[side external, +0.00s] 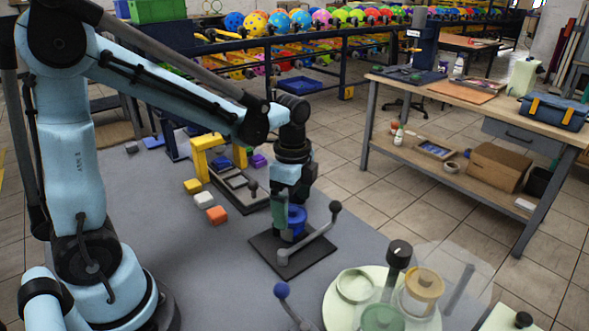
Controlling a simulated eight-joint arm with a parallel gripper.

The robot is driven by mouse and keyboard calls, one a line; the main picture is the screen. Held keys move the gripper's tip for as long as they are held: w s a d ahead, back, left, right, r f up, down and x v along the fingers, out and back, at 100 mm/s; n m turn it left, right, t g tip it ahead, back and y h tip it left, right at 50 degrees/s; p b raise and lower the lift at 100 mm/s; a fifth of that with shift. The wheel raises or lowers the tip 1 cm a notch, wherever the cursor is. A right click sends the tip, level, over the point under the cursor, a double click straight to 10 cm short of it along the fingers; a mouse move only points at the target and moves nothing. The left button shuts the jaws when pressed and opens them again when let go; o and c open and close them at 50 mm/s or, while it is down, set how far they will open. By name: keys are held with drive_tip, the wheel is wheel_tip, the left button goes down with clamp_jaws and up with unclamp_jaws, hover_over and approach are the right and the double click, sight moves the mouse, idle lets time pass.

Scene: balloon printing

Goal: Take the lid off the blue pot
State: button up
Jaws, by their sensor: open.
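My gripper (288,203) points down above a dark square plate (268,255) in the middle of the grey work surface. A small blue round body (296,221), which looks like the blue pot, shows directly below and partly behind the gripper. Its top is hidden, so I cannot tell its lid apart from it or whether the fingers touch it. The gripper is open. A grey crank bar (308,246) with upright knobs crosses the plate just in front and to the right.
A pale round turntable (335,312) at the front right carries a cream pot (356,287), an amber lidded pot (422,287) and a green pot (382,320). A blue-knobbed lever (281,290) stands left of it. Coloured blocks (217,214) lie behind left. A workbench (460,110) stands beyond.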

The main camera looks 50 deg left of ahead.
drive_tip(key=shift+f, duration=0.4)
drive_tip(key=c, duration=1.1)
drive_tip(key=shift+r, duration=0.1)
